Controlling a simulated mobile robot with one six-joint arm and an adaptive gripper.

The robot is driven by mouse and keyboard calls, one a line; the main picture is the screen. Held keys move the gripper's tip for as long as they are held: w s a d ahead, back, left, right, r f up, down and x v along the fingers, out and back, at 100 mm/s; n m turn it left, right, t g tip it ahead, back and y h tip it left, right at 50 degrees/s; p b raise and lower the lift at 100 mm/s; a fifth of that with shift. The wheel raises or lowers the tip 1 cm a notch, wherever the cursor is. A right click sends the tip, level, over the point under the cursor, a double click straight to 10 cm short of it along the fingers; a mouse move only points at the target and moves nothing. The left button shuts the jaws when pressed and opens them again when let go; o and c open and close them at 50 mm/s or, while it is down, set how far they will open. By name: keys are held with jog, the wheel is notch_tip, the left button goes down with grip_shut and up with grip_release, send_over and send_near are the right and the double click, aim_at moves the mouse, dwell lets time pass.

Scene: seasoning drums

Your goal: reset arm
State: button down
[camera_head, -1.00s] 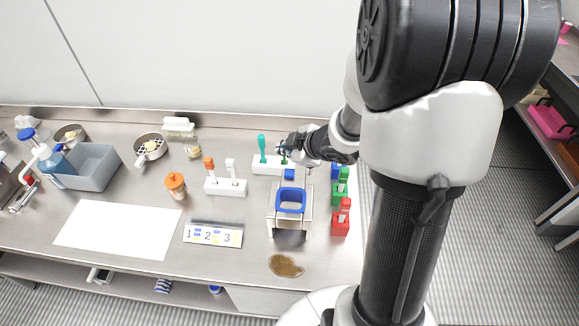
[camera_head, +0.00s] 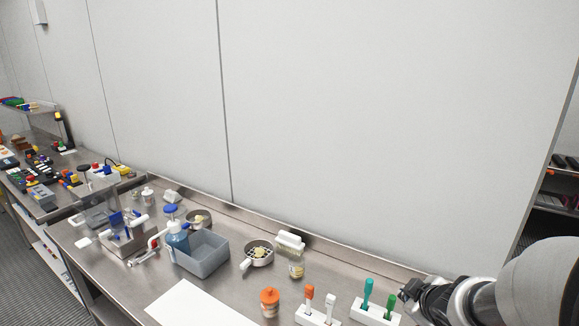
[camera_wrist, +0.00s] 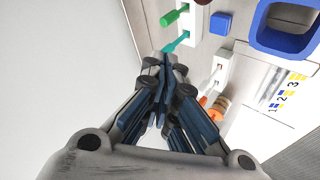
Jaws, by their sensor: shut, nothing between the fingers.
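My gripper (camera_head: 408,292) is at the lower right in the head view, by the white holder (camera_head: 375,313) with the teal-handled tool (camera_head: 367,293) and the green-handled tool (camera_head: 391,307). In the wrist view my gripper (camera_wrist: 164,57) has its fingers together, with nothing between them. The teal tool (camera_wrist: 176,43) and green tool (camera_wrist: 174,15) show just beyond the fingertips, standing in their holder. I cannot tell the exact gap between the fingertips and the teal tool.
An orange-handled tool (camera_head: 309,297) and a white one (camera_head: 330,305) stand in another holder. An orange-capped jar (camera_head: 270,301), a strainer (camera_head: 259,254) and a grey bin (camera_head: 204,255) stand to the left. A blue-framed stand (camera_wrist: 282,40) and a numbered plate (camera_wrist: 287,90) show in the wrist view.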

jog(key=s+a+r+m+g+h+b, duration=0.15)
jog(key=s+a+r+m, duration=0.35)
jog(key=s, duration=0.5)
jog(key=s+a+m+g+y, duration=0.2)
jog(key=s+a+m+y, duration=0.1)
jog(key=s+a, duration=0.7)
jog(key=s+r, duration=0.1)
jog(key=s, duration=0.3)
jog(key=shift+g, duration=0.35)
